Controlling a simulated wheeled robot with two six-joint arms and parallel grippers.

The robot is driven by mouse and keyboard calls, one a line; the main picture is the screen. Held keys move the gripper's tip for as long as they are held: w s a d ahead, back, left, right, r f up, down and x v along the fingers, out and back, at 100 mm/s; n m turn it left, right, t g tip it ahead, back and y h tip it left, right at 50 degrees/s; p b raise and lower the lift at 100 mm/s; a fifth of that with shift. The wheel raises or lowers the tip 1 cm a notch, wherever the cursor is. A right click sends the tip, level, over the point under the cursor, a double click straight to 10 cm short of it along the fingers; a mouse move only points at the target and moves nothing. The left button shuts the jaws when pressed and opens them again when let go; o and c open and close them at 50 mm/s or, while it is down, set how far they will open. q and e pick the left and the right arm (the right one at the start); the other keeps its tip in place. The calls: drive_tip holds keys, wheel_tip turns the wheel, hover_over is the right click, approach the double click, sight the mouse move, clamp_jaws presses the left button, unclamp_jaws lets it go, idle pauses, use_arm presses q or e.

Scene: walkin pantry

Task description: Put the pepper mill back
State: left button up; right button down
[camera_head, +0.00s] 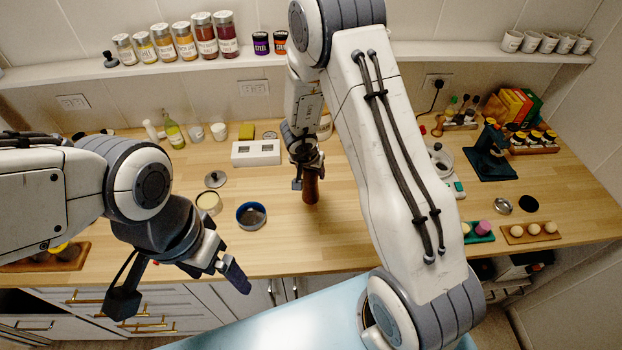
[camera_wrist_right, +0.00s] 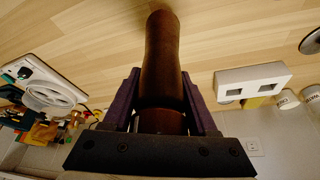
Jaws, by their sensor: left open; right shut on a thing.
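The pepper mill (camera_head: 311,187) is dark brown wood and hangs below my right gripper (camera_head: 306,160) over the middle of the counter. In the right wrist view the mill (camera_wrist_right: 161,50) is between the two purple fingers of the right gripper (camera_wrist_right: 162,95), which is shut on it. The mill looks roughly upright in the head view; I cannot tell whether its lower end touches the counter. A white holder with two square openings (camera_head: 256,160) stands to its left; it also shows in the right wrist view (camera_wrist_right: 252,75). My left gripper (camera_head: 230,268) is open and empty near the counter's front edge.
A blue-rimmed bowl (camera_head: 251,215) and a cream-filled jar (camera_head: 208,203) stand left of the mill. A wooden egg tray (camera_head: 530,236) and a dark blue stand (camera_head: 490,160) are at the right. A shelf with several spice jars (camera_head: 183,41) runs along the wall.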

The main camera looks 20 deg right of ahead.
sight(307, 171)
drive_tip(key=shift+w+f+b, duration=0.1)
drive_tip(key=shift+f+b, duration=1.25)
drive_tip(key=shift+f, duration=0.7)
drive_tip(key=shift+f, duration=0.25)
drive_tip(key=shift+c, duration=1)
unclamp_jaws()
drive_tip(key=shift+r, duration=0.1)
drive_tip(key=shift+a+r, duration=0.1)
drive_tip(key=shift+r, duration=0.3)
drive_tip(key=p+v, duration=0.5)
drive_tip(key=v, duration=0.6)
drive_tip(key=shift+s+a+r+p, duration=0.1)
drive_tip(key=shift+s+r+p, duration=0.15)
drive_tip(key=shift+p, duration=0.15)
drive_tip(key=shift+f, duration=0.1)
